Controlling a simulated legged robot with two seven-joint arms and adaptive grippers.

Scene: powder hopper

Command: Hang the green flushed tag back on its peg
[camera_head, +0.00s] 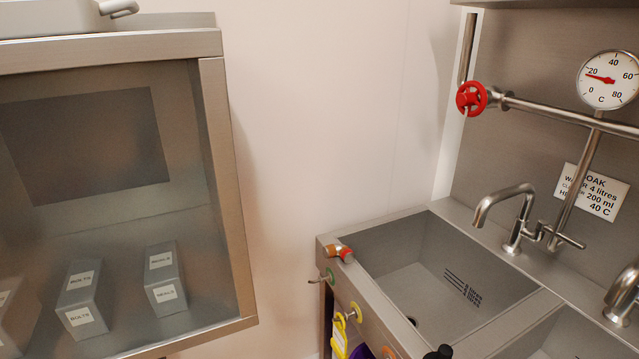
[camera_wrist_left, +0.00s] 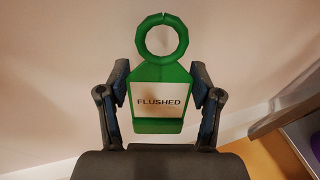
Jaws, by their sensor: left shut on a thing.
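The green tag (camera_wrist_left: 158,74) with a ring on top and a white "FLUSHED" label fills the middle of the left wrist view. My left gripper (camera_wrist_left: 160,92) is shut on it, one finger against each side, and the ring points away from the palm. A peg with a green ring at its base (camera_head: 329,276) sticks out of the sink unit's front at its left end in the head view; nothing hangs on it. The tag and my grippers are not in the head view, so their distance from the peg cannot be told. My right gripper is in neither view.
A yellow tag (camera_head: 340,338) hangs at the yellow-based peg (camera_head: 354,312) beside the green one. An orange-red fitting (camera_head: 340,252) sits on the rim of the sink (camera_head: 400,255). A steel cabinet (camera_head: 228,200) stands left; bare wall lies between.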

